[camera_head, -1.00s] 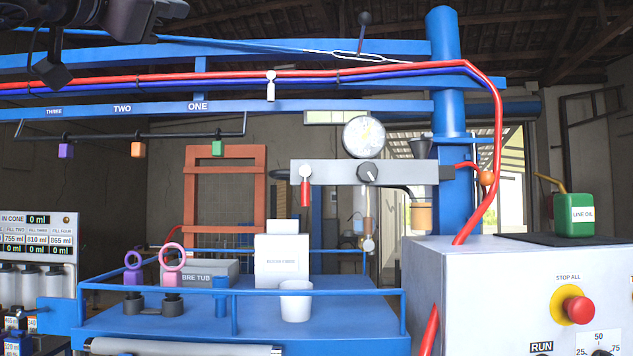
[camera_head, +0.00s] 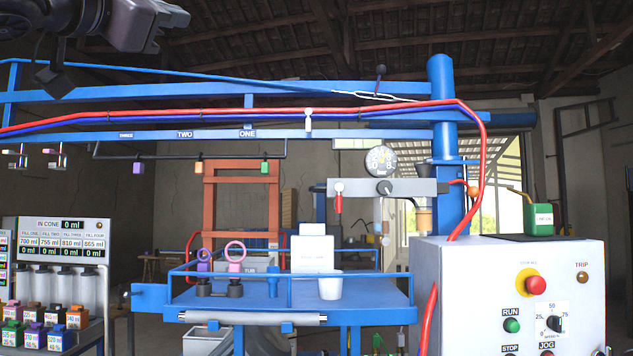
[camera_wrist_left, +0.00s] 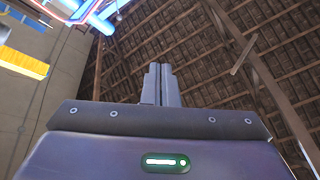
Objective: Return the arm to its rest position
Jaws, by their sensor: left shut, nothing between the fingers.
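My left arm comes in at the top left of the head view, raised high in front of the blue overhead beam. My left gripper (camera_head: 158,22) shows there as a dark shape near the top edge. In the left wrist view its two fingers (camera_wrist_left: 161,84) are together, with nothing between them, and point up toward the roof. The gripper is apart from everything around it. My right gripper is not in view.
A blue machine frame with a beam (camera_head: 350,88) and red hose spans the middle. A blue bench (camera_head: 260,302) holds a white cup (camera_head: 330,285). A control cabinet (camera_head: 455,285) stands at right, a bottle rack (camera_head: 65,226) at left. Space under the roof is open.

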